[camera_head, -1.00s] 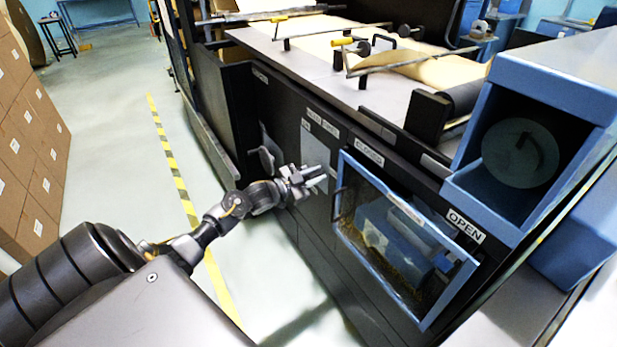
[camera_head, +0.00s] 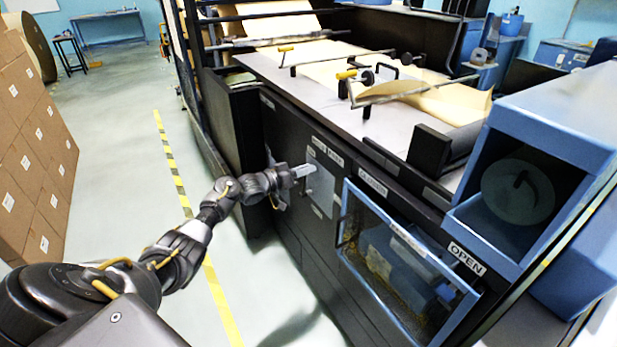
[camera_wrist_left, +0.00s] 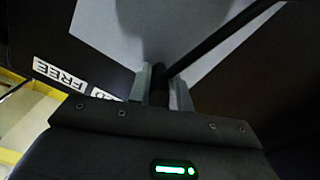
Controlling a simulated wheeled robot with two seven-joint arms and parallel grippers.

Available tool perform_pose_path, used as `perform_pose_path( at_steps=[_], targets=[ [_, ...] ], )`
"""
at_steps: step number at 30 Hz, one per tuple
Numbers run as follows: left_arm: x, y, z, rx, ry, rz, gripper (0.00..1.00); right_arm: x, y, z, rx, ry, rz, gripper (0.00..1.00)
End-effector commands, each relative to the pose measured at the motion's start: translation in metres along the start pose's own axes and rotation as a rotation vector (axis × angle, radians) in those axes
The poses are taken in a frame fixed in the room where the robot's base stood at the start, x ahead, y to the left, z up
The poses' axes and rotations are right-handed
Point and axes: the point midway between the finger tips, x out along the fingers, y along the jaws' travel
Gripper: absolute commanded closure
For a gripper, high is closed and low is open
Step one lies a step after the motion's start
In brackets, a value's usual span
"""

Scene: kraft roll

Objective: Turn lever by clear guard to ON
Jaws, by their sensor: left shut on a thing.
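My left gripper (camera_head: 303,171) is at the upper part of a grey plate (camera_head: 322,193) on the dark machine front. In the left wrist view, the gripper (camera_wrist_left: 160,84) is shut on a dark lever (camera_wrist_left: 222,38), whose rod runs up and to the right. In the head view the lever is hard to make out behind the gripper. Labels sit beside the plate; one in the wrist view reads FREE (camera_wrist_left: 60,75), upside down. The clear guard (camera_head: 400,250) has a blue frame and is right of the plate. My right gripper is out of view.
An OPEN label (camera_head: 466,259) is at the guard's right. A blue housing (camera_head: 560,120) juts out at the right. Brown boxes (camera_head: 35,150) are stacked at the far left. The floor between them and the machine is clear, with a striped line.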

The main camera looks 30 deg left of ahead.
Motion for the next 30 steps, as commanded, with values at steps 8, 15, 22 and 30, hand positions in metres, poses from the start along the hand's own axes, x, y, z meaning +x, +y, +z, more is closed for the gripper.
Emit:
perform_pose_path(
  at_steps=[8, 15, 22, 30],
  targets=[
    [-0.001, -0.016, -0.006, -0.136, -0.002, -0.001, 1.00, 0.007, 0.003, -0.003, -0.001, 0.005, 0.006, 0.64],
    [-0.001, -0.020, -0.008, -0.183, -0.004, 0.000, 1.00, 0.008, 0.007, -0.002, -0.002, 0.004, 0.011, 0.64],
    [-0.001, -0.021, -0.008, -0.190, -0.004, 0.000, 1.00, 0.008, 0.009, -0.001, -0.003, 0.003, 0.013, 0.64],
    [-0.001, -0.021, -0.008, -0.188, -0.005, -0.001, 0.72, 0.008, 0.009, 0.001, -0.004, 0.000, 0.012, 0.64]
  ],
)
